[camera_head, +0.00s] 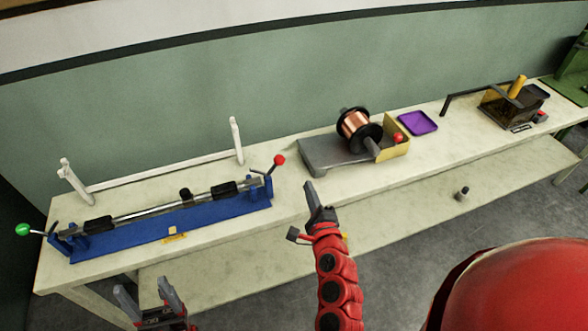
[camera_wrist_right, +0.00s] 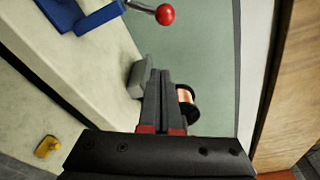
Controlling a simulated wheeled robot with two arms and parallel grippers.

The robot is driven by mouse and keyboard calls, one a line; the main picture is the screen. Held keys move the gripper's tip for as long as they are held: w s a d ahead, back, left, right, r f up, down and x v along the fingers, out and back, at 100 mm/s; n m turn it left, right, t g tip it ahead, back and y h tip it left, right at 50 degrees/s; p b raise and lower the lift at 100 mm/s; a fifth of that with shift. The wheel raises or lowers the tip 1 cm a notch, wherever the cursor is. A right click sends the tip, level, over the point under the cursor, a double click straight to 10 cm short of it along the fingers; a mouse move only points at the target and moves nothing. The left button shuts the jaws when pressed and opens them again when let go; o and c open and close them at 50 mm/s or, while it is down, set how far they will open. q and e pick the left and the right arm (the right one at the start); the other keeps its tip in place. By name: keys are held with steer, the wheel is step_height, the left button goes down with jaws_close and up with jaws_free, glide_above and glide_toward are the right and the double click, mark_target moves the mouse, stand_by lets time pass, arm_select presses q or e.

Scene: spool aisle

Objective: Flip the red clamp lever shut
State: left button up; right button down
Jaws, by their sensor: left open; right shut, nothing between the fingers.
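The red clamp lever (camera_head: 279,160) is a short metal rod with a red ball knob at the right end of the blue fixture (camera_head: 150,238). The rod tilts up and to the right. In the right wrist view the lever's red knob (camera_wrist_right: 165,14) shows near the top, with its blue bracket (camera_wrist_right: 98,16) to its left. My right gripper (camera_head: 308,186) is shut and empty, to the right of and below the lever in the picture, apart from it. My left gripper (camera_head: 144,288) is open and empty in front of the fixture's lower edge.
A green-knobbed lever (camera_head: 22,229) is at the fixture's left end. A white stand (camera_head: 160,168) rises behind. A copper spool (camera_head: 355,128) sits on a grey base (camera_head: 325,160) beside a yellow bracket (camera_head: 393,150). A purple tray (camera_head: 418,122) lies further right. A lower shelf (camera_head: 235,262) runs below the bench.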

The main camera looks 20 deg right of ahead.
mark_target(284, 161)
steer(key=w+a+r+p, duration=0.1)
steer(key=w+a+p, duration=0.1)
steer(key=w+p, duration=0.4)
steer(key=w, duration=0.3)
steer(key=shift+a, duration=0.25)
steer(key=shift+a+r+n+b, duration=0.3)
steer(key=shift+r+n, duration=0.2)
steer(key=shift+n, duration=0.3)
steer(key=shift+a+r+n+t+b, duration=0.3)
steer(key=shift+a+r+n+b, duration=0.15)
steer(key=shift+n, duration=0.55)
steer(key=shift+s+a+r+n+h+b, duration=0.1)
steer(key=shift+a+r+n+b, duration=0.25)
steer(key=shift+n, duration=0.5)
steer(key=shift+w+a+r+n+h+b, duration=0.1)
steer(key=shift+a+n+b, duration=0.1)
steer(key=shift+a+n, duration=0.5)
steer(key=shift+s+a+r+n+h+b, duration=0.1)
steer(key=shift+a+r+n+b, duration=0.15)
steer(key=shift+n, duration=0.8)
steer(key=shift+t, duration=0.3)
